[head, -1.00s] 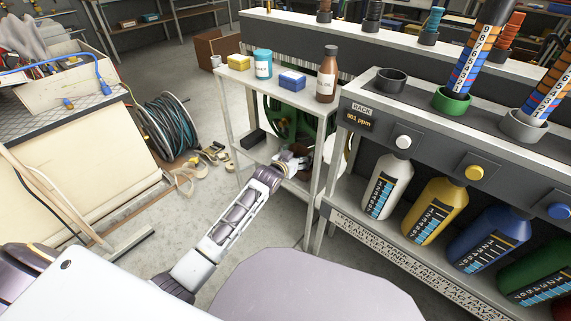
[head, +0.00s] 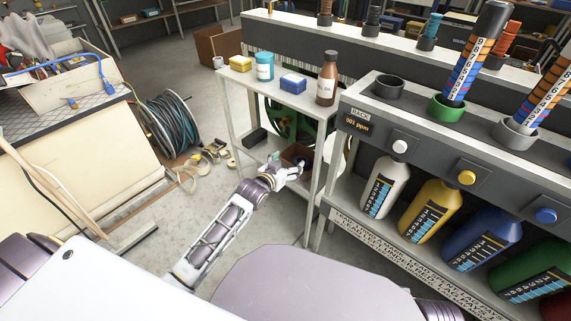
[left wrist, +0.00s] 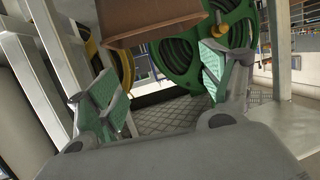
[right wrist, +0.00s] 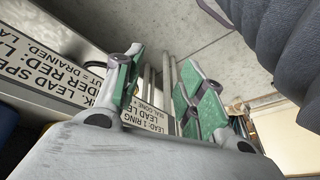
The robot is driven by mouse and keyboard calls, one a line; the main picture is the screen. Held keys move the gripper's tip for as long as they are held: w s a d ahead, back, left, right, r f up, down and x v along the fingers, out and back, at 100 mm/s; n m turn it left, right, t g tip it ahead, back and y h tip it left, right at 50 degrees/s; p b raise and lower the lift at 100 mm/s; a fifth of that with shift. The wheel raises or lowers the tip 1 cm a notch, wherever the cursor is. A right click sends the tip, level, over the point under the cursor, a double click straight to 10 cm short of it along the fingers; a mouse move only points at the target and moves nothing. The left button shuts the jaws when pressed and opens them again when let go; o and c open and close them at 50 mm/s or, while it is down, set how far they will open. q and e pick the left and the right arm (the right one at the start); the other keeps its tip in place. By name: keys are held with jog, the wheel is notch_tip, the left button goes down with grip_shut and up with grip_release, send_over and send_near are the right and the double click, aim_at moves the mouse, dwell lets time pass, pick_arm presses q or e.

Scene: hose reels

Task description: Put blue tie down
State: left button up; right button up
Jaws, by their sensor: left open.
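My left gripper (head: 290,175) is in front of the small side table's lower shelf, just below a brown box (head: 297,155). In the left wrist view its green-padded fingers (left wrist: 165,95) are wide apart with nothing between them. The brown box (left wrist: 150,20) hangs over the top of that view, beyond the fingers. I cannot make out a blue tie for certain in any view; the inside of the box is not visible. My right gripper (right wrist: 168,95) shows only in its wrist view, fingers apart and empty, near a lettered rack edge.
The side table (head: 275,90) carries a yellow block, a blue-green tin, a blue block and a brown bottle (head: 327,80). A green hose reel (left wrist: 208,45) stands behind the brown box. The bottle rack (head: 420,125) is at right.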

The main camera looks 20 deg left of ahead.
pick_arm(q)
jog(key=shift+s+a+r, duration=0.1)
jog(key=shift+s+r, duration=0.15)
jog(key=shift+s, duration=0.45)
pick_arm(e)
jog(key=shift+w+d+r, duration=0.2)
jog(key=shift+r, duration=0.6)
jog(key=shift+s+f, duration=0.1)
jog(key=shift+s, duration=0.05)
pick_arm(q)
jog(key=s+d+f+g, duration=0.2)
jog(key=s+g, duration=0.1)
jog(key=s, duration=0.7)
jog(key=s+d+f+g, duration=0.1)
jog(key=s+f+g, duration=0.2)
jog(key=s, duration=0.7)
jog(key=s+d+f+m+g, duration=0.1)
jog(key=s+d+f+g, duration=0.1)
jog(key=s, duration=0.8)
jog(key=f+g, duration=0.1)
jog(key=g, duration=0.1)
jog(key=shift+s+d+g, duration=0.25)
jog(key=shift+d+g, duration=0.05)
jog(key=shift+g, duration=0.1)
pick_arm(e)
jog(key=shift+s+f, duration=0.2)
jog(key=shift+s, duration=0.1)
jog(key=shift+w+r, duration=0.3)
jog(key=shift+w, duration=0.2)
